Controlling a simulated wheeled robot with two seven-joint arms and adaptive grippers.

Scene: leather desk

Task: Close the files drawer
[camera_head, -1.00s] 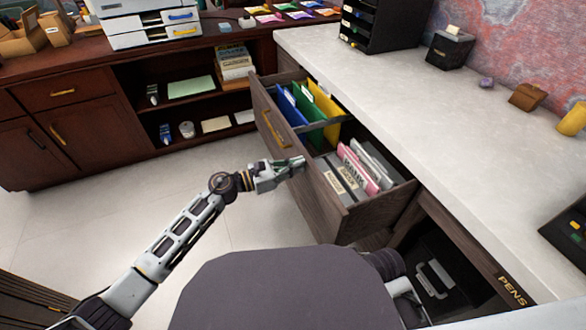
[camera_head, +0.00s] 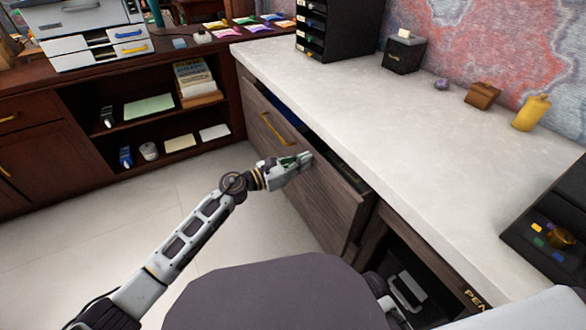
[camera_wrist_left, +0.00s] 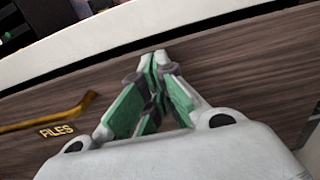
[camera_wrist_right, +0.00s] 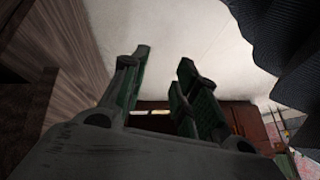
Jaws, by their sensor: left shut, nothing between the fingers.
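The files drawer (camera_head: 325,200) is a brown wood drawer under the white counter, open only by a narrow gap along its top. Its brass handle (camera_head: 277,131) is on the front; in the left wrist view the front carries a "FILES" label (camera_wrist_left: 57,131). My left gripper (camera_head: 308,158) is shut and empty, its fingertips at the drawer front near the top edge, right of the handle. It also shows in the left wrist view (camera_wrist_left: 155,62). The drawer's contents are mostly hidden. My right gripper (camera_wrist_right: 160,72) is open and empty in the right wrist view, low beside a wood panel.
The white counter (camera_head: 330,90) holds a black organizer (camera_head: 335,30), a black box (camera_head: 403,52) and a yellow bottle (camera_head: 531,112). An open dark compartment (camera_head: 405,285) lies below, right of the drawer. A dark chair seat (camera_head: 280,295) stands in front. Floor at left is clear.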

